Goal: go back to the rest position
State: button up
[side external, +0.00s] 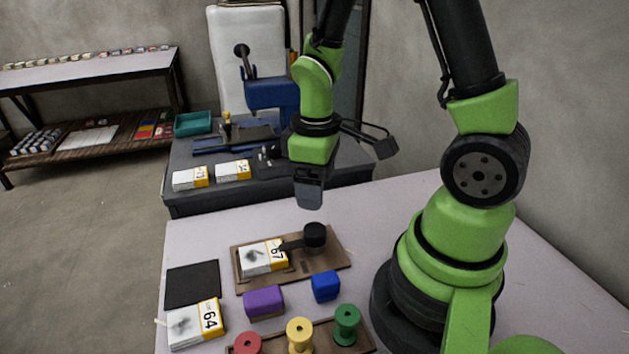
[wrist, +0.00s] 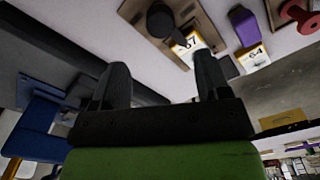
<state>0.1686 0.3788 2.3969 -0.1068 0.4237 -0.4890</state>
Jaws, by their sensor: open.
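My gripper (side external: 310,190) hangs pointing down above the far edge of the white table (side external: 215,235), clear of everything on it. It is open and empty; in the wrist view its two dark fingers (wrist: 161,72) stand apart with nothing between them. Below it and nearer the camera, a brown board (side external: 325,272) carries a white and yellow box marked 67 (side external: 262,258) and a black-knobbed tool (side external: 314,235) lying against the box. The wrist view shows the box (wrist: 188,44) and knob (wrist: 160,18) too. I see no cloth.
A purple block (side external: 264,302), blue block (side external: 326,286), black mat (side external: 192,284), box marked 64 (side external: 195,324) and red (side external: 248,343), yellow (side external: 300,335) and green (side external: 347,324) spools sit in front. Behind, a dark bench (side external: 200,206) holds boxes and a blue machine (side external: 271,93).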

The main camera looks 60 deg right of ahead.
jog(key=s+a+r+m+t+y, duration=0.1)
jog(key=s+a+r+m+t, duration=0.2)
jog(key=r, duration=0.6)
jog(key=s+a+r+m+t+y, duration=0.1)
jog(key=s+a+r+m+t, duration=0.2)
jog(key=r, duration=0.5)
jog(key=shift+s+a+r+t, duration=0.2)
jog(key=shift+s+r+t, duration=0.15)
jog(key=shift+t, duration=0.25)
